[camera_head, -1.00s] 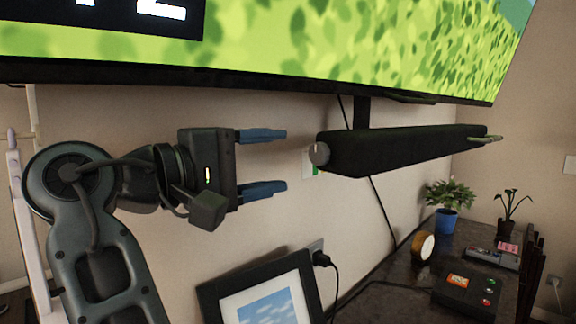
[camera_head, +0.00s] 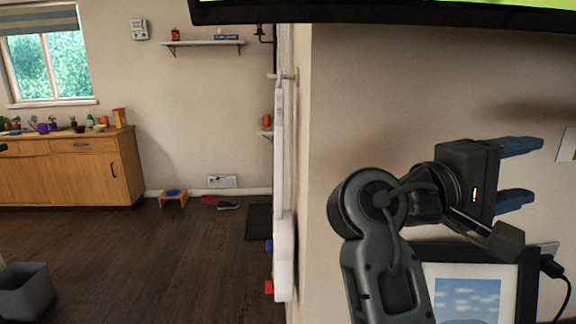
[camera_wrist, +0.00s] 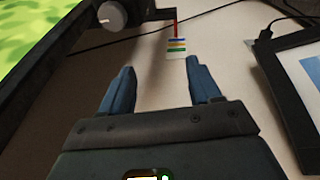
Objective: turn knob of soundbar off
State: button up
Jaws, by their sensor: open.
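The soundbar (camera_wrist: 158,10) shows only in the wrist view, as a dark end at the top. Its round grey knob (camera_wrist: 112,14) faces out at the upper left of that view, beyond my fingertips and left of their centre line. My gripper (camera_wrist: 160,68) is open and empty, with its two blue fingers apart and not touching the knob. In the head view my gripper (camera_head: 533,170) points right in front of the wall. The soundbar and knob are outside the head view.
A large screen (camera_head: 400,14) hangs above my arm. A picture frame (camera_head: 525,285) with a plugged-in cord stands below my gripper and shows in the wrist view. A wall plate (camera_head: 567,145) is right of my fingertips. Open wooden floor (camera_head: 150,255) lies at left, with a cabinet (camera_head: 65,168) beyond.

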notch_tip(320, 180, down, 24)
jog(key=s+n+t+y, duration=0.3)
jog(key=n+t+y, duration=0.6)
jog(key=t, duration=0.3)
jog(key=s+a+f+y, duration=0.4)
jog(key=s+f+y, duration=0.2)
jog(key=s+f, duration=0.3)
jog(key=s+a+r+m+y, duration=0.2)
jog(key=s+m, duration=0.3)
jog(key=s, duration=0.6)
jog(key=s+a+r+m+y, duration=0.2)
jog(key=s+m, duration=0.4)
jog(key=s, duration=0.6)
jog(key=shift+a+r+t, duration=0.4)
jog(key=shift+a+r, duration=0.15)
jog(key=shift+r, duration=0.35)
jog(key=shift+s, duration=0.1)
